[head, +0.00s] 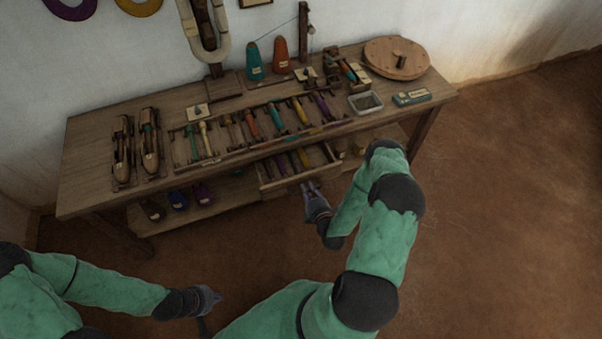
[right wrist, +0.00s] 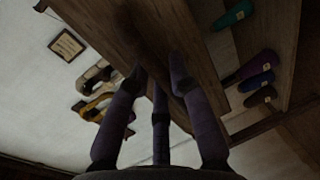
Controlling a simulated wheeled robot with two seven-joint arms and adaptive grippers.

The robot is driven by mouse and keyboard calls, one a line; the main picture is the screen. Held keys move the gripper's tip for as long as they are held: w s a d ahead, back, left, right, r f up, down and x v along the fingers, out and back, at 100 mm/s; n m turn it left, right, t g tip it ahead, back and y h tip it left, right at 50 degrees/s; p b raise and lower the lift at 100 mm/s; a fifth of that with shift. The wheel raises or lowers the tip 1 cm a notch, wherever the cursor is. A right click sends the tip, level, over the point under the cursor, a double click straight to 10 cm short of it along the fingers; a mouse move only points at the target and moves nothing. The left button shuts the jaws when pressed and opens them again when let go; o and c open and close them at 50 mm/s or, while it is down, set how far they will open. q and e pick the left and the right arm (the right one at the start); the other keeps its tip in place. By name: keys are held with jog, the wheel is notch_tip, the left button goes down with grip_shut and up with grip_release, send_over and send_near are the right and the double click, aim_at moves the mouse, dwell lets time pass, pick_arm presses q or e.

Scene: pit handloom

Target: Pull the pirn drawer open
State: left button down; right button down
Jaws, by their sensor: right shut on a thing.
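The pirn drawer (head: 275,187) juts out from under the wooden workbench. It stands partly open, and several yellow and purple pirns show inside. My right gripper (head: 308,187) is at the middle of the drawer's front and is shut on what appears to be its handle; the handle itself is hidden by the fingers. In the right wrist view, the fingers of my right gripper (right wrist: 160,80) meet at a dark wooden panel. My left gripper (head: 208,298) is low over the floor, away from the bench, and its jaws are too small to judge.
The workbench (head: 88,180) carries a rack of coloured pirns (head: 250,127), shuttles (head: 149,150), a grey tray (head: 365,103) and a round wooden disc (head: 397,58). Dark shoe-like items (head: 177,200) lie on the lower shelf. The brown floor (head: 500,220) to the right is clear.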

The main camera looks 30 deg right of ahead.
jog(key=shift+f+v, duration=0.25)
jog(key=shift+v, duration=0.95)
jog(key=shift+f+v, duration=0.25)
jog(key=shift+v, duration=0.9)
jog(key=shift+s, duration=0.1)
jog(key=c, duration=1.1)
grip_release()
jog(key=v, duration=1.2)
